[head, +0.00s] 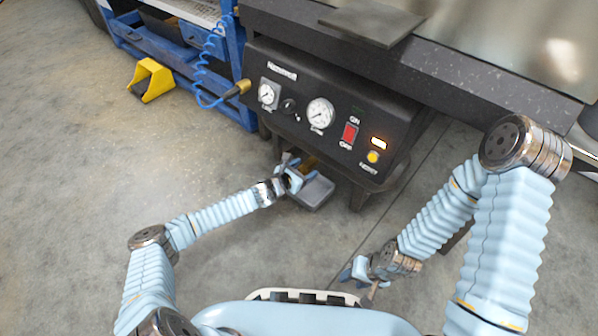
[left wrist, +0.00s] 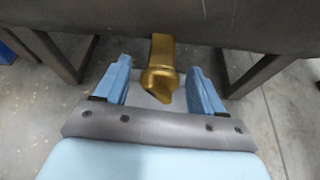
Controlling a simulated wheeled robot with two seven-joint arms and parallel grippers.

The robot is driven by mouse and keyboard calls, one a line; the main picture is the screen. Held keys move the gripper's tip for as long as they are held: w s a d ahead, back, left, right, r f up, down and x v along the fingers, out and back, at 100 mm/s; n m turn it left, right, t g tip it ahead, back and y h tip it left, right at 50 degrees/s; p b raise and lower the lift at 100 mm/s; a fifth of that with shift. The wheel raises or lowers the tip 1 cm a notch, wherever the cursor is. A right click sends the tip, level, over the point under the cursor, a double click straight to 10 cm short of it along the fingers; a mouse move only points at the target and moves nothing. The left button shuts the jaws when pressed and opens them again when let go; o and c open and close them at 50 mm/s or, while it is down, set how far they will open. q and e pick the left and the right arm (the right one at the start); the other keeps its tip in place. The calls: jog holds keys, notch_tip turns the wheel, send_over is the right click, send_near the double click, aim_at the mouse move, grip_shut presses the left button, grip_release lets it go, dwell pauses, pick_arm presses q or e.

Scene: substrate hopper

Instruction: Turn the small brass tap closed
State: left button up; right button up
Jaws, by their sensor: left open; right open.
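The small brass tap (left wrist: 162,62) hangs below the underside of the black control box, near the middle of the left wrist view. My left gripper (left wrist: 161,88) is open, with one blue finger on each side of the tap. I see gaps between the fingers and the brass, so it is not gripped. In the head view my left gripper (head: 289,177) is under the front of the box and mostly hides the tap. My right gripper (head: 362,278) is open and empty, low above the floor, away from the tap.
The black control box (head: 330,108) carries gauges, a red switch and a yellow button. A grey tray (head: 318,193) sits below the tap. The box's dark legs (left wrist: 262,72) stand to either side. A blue coiled hose (head: 203,75) and a yellow pedal (head: 152,80) are at left.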

pick_arm(q)
jog(key=p+v, duration=0.3)
jog(key=v, duration=1)
jog(key=shift+s, duration=0.25)
pick_arm(e)
notch_tip(320, 180, up, 3)
jog(key=shift+r, duration=0.15)
pick_arm(q)
jog(key=shift+a+r, duration=0.1)
